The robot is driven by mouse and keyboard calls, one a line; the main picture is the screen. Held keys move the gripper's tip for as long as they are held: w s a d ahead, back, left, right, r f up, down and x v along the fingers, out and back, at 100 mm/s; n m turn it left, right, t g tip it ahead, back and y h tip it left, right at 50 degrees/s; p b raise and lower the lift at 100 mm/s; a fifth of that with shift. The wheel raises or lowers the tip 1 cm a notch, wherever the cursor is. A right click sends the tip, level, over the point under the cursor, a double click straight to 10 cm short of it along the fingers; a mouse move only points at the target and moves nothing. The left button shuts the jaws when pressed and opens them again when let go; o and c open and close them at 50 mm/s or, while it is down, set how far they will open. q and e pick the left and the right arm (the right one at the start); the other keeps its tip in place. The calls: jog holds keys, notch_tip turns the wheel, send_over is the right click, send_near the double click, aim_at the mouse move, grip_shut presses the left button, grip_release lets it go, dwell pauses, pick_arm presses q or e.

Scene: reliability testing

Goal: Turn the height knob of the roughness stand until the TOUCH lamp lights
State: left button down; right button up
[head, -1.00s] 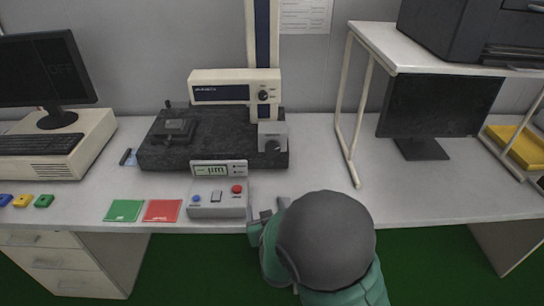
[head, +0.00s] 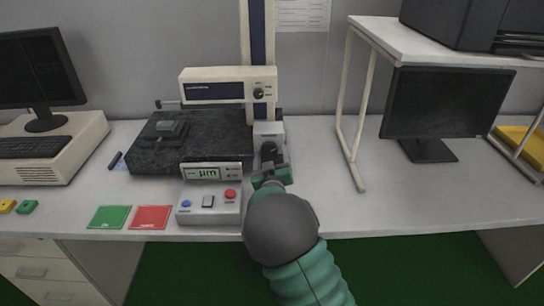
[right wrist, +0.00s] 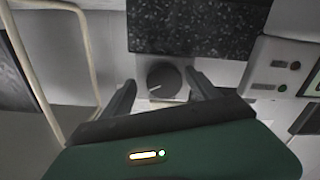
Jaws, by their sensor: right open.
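The roughness stand has a dark granite base (head: 190,155), a column (head: 257,55) and a cream drive unit (head: 215,86). The dark round height knob (right wrist: 164,78), with a white pointer line, is on a light block (head: 268,130) at the stand's front right. My right gripper (head: 270,170) is open just in front of it. In the right wrist view its fingers (right wrist: 161,78) are on either side of the knob, with gaps. The display box (head: 209,203) shows "µm" and has small lamps at its right (head: 233,170); I cannot read which is TOUCH or see one clearly lit. My left gripper is not in view.
Green (head: 109,217) and red (head: 151,217) cards lie left of the display box. A white shelf frame (head: 351,150) stands to the right, with a monitor (head: 445,108) beneath it. The table between the knob and the frame is clear.

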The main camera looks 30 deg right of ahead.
jog(key=shift+w+a+r, duration=0.15)
jog(key=shift+w+a, duration=0.15)
jog(key=shift+w, duration=0.1)
jog(key=shift+w+a+r, duration=0.1)
jog(key=shift+a+r, duration=0.1)
jog(key=shift+a, duration=0.1)
jog(key=shift+d+f, duration=0.2)
jog(key=shift+d, duration=0.3)
jog(key=shift+c, duration=0.8)
jog(key=shift+d+f, duration=0.1)
jog(key=shift+d, duration=0.2)
jog(key=c, duration=0.5)
jog(key=shift+w+a, duration=0.1)
jog(key=shift+a, duration=0.15)
jog(key=c, duration=0.7)
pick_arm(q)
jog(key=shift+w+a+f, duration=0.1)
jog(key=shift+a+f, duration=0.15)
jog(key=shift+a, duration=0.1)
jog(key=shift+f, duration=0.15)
